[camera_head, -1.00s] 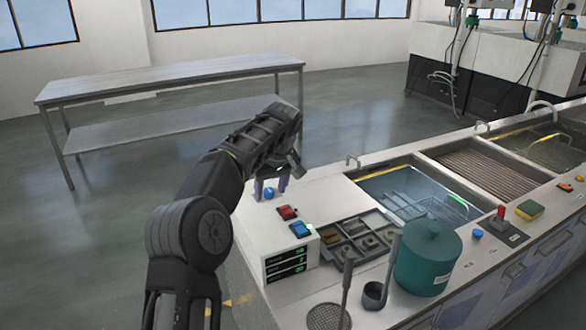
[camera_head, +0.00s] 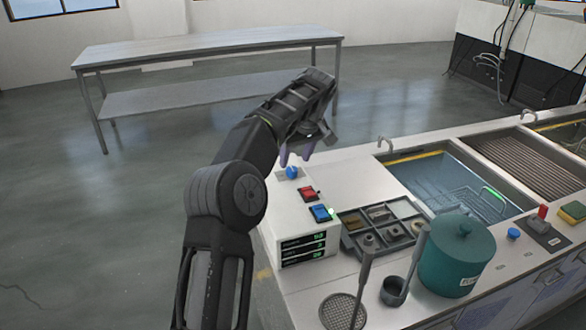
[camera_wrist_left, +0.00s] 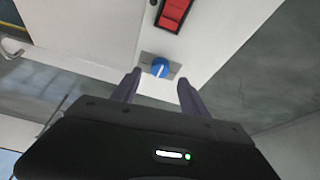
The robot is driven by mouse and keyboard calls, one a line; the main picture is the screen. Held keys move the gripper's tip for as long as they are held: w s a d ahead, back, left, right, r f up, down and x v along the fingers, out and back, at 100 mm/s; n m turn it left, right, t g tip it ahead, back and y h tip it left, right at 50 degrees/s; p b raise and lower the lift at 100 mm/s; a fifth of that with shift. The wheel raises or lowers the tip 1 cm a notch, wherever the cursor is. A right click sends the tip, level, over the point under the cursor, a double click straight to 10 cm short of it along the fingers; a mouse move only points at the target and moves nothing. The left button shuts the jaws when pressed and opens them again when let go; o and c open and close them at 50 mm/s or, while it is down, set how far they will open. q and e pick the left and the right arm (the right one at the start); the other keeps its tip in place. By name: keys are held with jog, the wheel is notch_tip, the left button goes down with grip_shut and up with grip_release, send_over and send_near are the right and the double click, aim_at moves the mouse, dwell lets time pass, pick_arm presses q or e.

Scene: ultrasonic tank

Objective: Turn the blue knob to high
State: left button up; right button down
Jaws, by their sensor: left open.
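The blue knob (camera_head: 291,172) sits on the white control box, at its far end in the head view. In the left wrist view the knob (camera_wrist_left: 160,67) is on a small grey plate, with a pale pointer line on its face. My left gripper (camera_head: 296,158) is open and empty, its purple fingers just above and beside the knob in the head view. In the left wrist view its fingertips (camera_wrist_left: 160,78) lie on either side of the knob, apart from it. My right gripper is not in view.
The white box also bears a red switch (camera_head: 308,194), a blue switch (camera_head: 320,213) and green displays (camera_head: 304,246). A parts tray (camera_head: 350,243), teal pot (camera_head: 455,258), ladle and strainer stand nearby. Another blue knob (camera_head: 513,234) is at the right. A water tank (camera_head: 430,170) lies behind.

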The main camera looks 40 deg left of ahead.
aim_at(292, 169)
pick_arm(q)
jog(key=shift+x, duration=2.25)
jog(key=shift+c, duration=0.3)
grip_shut()
